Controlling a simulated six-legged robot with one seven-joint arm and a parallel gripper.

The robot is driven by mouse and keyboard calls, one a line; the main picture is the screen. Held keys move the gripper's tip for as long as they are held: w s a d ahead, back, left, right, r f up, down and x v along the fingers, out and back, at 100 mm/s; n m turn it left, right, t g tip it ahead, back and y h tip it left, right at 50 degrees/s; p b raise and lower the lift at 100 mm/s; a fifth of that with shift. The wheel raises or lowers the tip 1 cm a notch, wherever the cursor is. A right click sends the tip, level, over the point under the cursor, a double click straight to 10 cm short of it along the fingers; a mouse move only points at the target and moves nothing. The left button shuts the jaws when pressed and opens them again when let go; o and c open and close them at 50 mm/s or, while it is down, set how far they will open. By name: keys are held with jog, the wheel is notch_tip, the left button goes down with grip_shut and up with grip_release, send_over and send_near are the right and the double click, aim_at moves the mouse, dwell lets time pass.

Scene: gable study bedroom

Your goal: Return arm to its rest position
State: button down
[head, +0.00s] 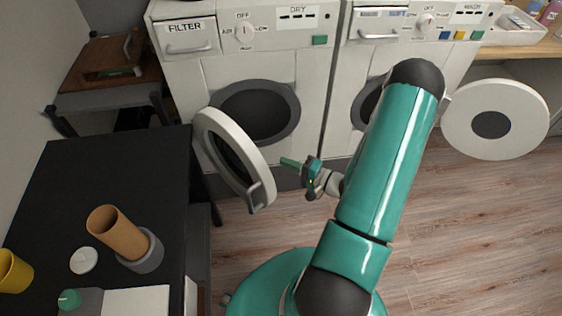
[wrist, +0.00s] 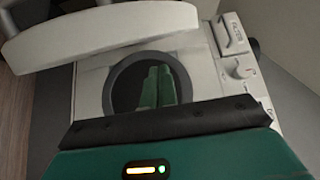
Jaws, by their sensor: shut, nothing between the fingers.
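My teal arm reaches forward from my base in the head view. My gripper (head: 290,163) is shut and empty, in front of the dryer and just right of its open round door (head: 234,160). In the wrist view my gripper's green fingers (wrist: 158,86) lie together, seen against the dryer's dark round opening (wrist: 122,88). I cannot tell from this view how far they are from the opening. The dryer (head: 245,60) has a white front with a filter drawer. Its door also shows across the top of the wrist view (wrist: 115,35).
The washer (head: 455,60) stands right of the dryer, with its round door (head: 495,120) open. A black table (head: 80,185) at left holds a tan cylinder (head: 115,230), a yellow cup (head: 12,270) and a white disc (head: 84,260). Wood floor (head: 450,220) is clear at right.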

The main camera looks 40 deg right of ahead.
jog(key=s+a, duration=0.1)
jog(key=s, duration=0.6)
jog(key=shift+s+a, duration=0.15)
jog(key=shift+s, duration=0.15)
jog(key=a+r+n+g+y, duration=0.2)
jog(key=a+r+n+g, duration=0.8)
jog(key=a+r+g, duration=0.5)
jog(key=s+a+r+n+t+h, duration=0.1)
jog(key=s+r+t+h, duration=0.1)
jog(key=r+h, duration=0.3)
jog(key=s+a+r+n+t+h, duration=0.1)
jog(key=r+h, duration=0.3)
jog(key=r, duration=0.8)
jog(key=shift+s+a+n+t+h, duration=0.4)
jog(key=shift+s+a+t, duration=0.1)
jog(key=shift+a+t, duration=0.25)
